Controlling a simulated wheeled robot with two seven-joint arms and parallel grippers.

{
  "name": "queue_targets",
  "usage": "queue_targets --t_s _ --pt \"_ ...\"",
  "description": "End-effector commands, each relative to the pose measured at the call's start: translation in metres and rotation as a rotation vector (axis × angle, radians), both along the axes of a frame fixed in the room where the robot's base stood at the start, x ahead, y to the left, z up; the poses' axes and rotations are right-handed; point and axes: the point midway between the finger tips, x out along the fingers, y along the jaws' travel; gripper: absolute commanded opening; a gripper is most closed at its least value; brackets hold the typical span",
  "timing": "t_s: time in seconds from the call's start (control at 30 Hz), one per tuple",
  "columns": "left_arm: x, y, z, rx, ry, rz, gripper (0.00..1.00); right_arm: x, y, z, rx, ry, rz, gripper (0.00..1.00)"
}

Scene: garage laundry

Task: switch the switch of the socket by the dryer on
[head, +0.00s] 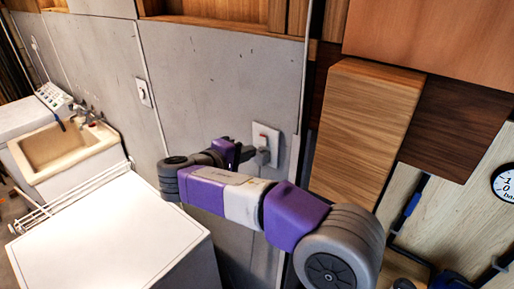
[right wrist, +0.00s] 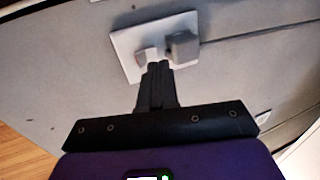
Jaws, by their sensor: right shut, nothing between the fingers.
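My right gripper (head: 259,157) is shut and empty, just in front of the socket's lower part. In the right wrist view its fingertips (right wrist: 158,68) are at the switch's lower edge; whether they touch it I cannot tell. The switch's position is unclear. My left gripper is not in view.
A white appliance (head: 110,235), perhaps the dryer, stands at the lower left below the wall. A sink (head: 65,145) and a wire rack (head: 65,200) are behind it. Another wall plate (head: 143,92) is to the left. A wooden cabinet (head: 365,130) juts out right of the socket.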

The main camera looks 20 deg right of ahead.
Motion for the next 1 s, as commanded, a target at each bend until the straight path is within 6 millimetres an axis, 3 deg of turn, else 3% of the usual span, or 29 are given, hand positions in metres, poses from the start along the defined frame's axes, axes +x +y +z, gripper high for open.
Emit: queue_targets --t_s 0.2,0.4,0.6,1.0 --pt "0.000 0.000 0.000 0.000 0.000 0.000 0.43 -0.024 0.049 0.008 0.000 -0.002 0.006 0.00" --pt "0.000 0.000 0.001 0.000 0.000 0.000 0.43 -0.038 0.077 0.012 0.001 -0.002 0.004 0.00" --pt "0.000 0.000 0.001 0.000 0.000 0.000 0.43 -0.044 0.086 0.014 0.001 -0.002 0.001 0.00" --pt "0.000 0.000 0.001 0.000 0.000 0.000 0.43 -0.044 0.086 0.014 0.001 -0.001 0.002 0.00"
